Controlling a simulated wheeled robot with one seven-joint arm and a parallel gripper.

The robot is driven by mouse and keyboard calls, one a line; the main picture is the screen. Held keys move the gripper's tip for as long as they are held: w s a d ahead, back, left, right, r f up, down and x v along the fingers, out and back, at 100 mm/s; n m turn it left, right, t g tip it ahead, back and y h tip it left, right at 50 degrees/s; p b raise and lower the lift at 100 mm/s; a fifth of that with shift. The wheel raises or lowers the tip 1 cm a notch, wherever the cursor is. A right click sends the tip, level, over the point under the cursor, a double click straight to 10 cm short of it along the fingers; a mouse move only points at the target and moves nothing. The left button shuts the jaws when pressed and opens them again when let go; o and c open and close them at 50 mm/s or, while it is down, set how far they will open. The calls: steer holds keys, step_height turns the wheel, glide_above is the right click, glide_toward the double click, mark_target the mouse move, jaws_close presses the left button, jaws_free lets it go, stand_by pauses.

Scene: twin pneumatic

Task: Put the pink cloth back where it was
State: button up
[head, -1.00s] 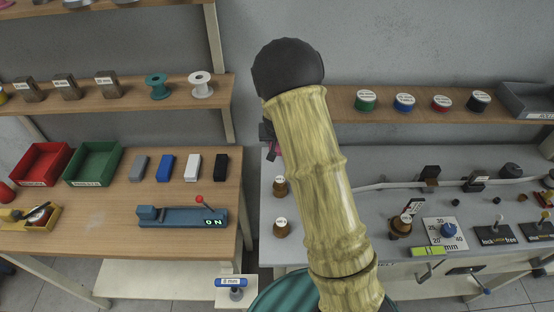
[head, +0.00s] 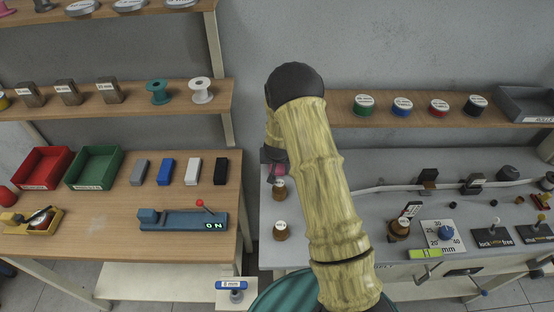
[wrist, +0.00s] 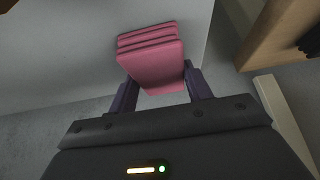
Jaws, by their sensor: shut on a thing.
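The pink cloth (wrist: 152,62) is a folded stack of layers, held between the two dark fingers of my gripper (wrist: 158,88) in the wrist view. In the head view my gripper (head: 272,156) is mostly hidden behind my own arm, and a small pink part of the cloth (head: 278,170) shows below it. They are over the left edge of the grey bench (head: 330,262), near the upper brown knob (head: 279,189). I cannot tell from these frames how far the cloth is above the bench top.
A wooden table (head: 90,225) stands left, across a narrow gap, with a blue switch unit (head: 180,219) reading ON and several coloured blocks. A second brown knob (head: 281,231) is near the bench's left edge. A shelf (head: 340,112) with spools is above the bench.

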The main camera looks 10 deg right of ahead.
steer(key=o, duration=0.9)
steer(key=shift+s+r, duration=0.1)
steer(key=b+v, duration=0.1)
steer(key=v, duration=1)
steer(key=shift+s+r, duration=0.25)
steer(key=shift+r, duration=0.05)
